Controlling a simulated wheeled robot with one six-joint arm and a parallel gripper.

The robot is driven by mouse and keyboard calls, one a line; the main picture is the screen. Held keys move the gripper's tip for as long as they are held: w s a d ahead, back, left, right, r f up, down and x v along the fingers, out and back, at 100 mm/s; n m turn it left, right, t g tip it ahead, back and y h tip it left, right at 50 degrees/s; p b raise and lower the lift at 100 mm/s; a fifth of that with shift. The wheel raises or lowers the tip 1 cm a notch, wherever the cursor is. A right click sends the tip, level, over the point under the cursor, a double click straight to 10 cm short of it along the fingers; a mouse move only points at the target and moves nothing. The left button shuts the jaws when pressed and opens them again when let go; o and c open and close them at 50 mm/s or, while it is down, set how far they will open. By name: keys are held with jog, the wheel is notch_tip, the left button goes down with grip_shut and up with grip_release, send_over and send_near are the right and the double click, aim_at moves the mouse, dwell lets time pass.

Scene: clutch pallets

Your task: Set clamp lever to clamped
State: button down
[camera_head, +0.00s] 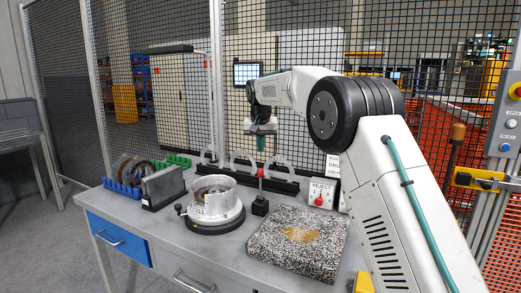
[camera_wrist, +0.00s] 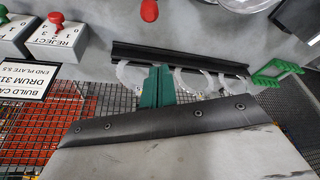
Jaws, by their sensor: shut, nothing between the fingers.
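The clamp lever appears to be the upright lever with a red tip (camera_head: 260,172) on a small black block (camera_head: 260,206), beside the round metal fixture (camera_head: 215,205). A red knob (camera_wrist: 149,10), probably the same tip, shows at the top edge of the wrist view. My gripper (camera_head: 261,145) points down above the lever in the head view, apart from it. Its green fingers (camera_wrist: 157,86) are shut together and empty. The lever's base is out of the wrist view, and I cannot read any clamp marking.
A speckled slab (camera_head: 298,240) lies at the front right of the bench. The REJECT box (camera_head: 321,194) with a red knob stands behind it. A black rack (camera_wrist: 185,60) holding pale arcs stands at the back. A dark upright block (camera_head: 163,187) stands left of the fixture.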

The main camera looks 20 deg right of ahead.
notch_tip(320, 180, down, 7)
jog(key=s, duration=0.1)
jog(key=shift+s+a+f, duration=0.15)
jog(key=shift+s, duration=0.05)
dwell(0.4)
jog(key=shift+s+a, duration=0.1)
